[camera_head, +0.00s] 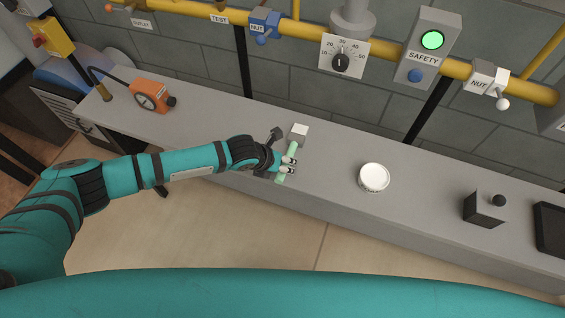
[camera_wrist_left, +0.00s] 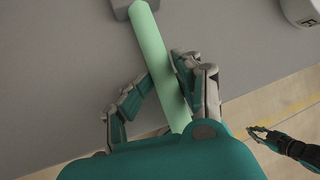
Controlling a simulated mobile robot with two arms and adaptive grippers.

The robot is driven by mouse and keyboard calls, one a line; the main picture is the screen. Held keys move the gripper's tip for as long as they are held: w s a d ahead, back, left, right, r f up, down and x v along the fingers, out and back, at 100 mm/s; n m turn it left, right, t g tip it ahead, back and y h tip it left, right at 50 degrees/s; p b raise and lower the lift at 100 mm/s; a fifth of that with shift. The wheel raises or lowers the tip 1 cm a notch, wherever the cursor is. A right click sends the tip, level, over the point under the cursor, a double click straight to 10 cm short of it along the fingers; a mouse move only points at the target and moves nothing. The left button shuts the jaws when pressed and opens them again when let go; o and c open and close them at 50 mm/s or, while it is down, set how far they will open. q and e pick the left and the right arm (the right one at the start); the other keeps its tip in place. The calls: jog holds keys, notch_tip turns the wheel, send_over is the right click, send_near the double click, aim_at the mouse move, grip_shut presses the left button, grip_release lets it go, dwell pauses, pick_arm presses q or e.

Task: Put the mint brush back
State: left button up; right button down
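The mint brush (camera_head: 294,148) has a long pale green handle and a pale block-shaped head at its far end. It is over the front part of the grey bench (camera_head: 225,125); I cannot tell whether it touches the top. In the left wrist view its handle (camera_wrist_left: 155,50) runs between my fingers. My left gripper (camera_head: 288,165) has a finger against each side of the handle, and looks shut on it. In the left wrist view the left gripper (camera_wrist_left: 163,85) hides the handle's near end. My right gripper (camera_wrist_left: 257,131) is small at the right, over the floor.
A round white container (camera_head: 374,177) stands right of the brush, then a grey box with a black knob (camera_head: 485,208) and a dark panel (camera_head: 552,228). A yellow pipe (camera_head: 390,57) with labelled valves runs along the wall behind.

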pick_arm(q)
jog(key=shift+s+a+f, duration=0.1)
jog(key=shift+s+f, duration=0.3)
jog(key=shift+f, duration=0.05)
jog(key=w+v, duration=0.1)
jog(key=v, duration=1.2)
jog(key=shift+d+r, duration=0.2)
jog(key=shift+r, duration=0.25)
jog(key=shift+d, duration=0.1)
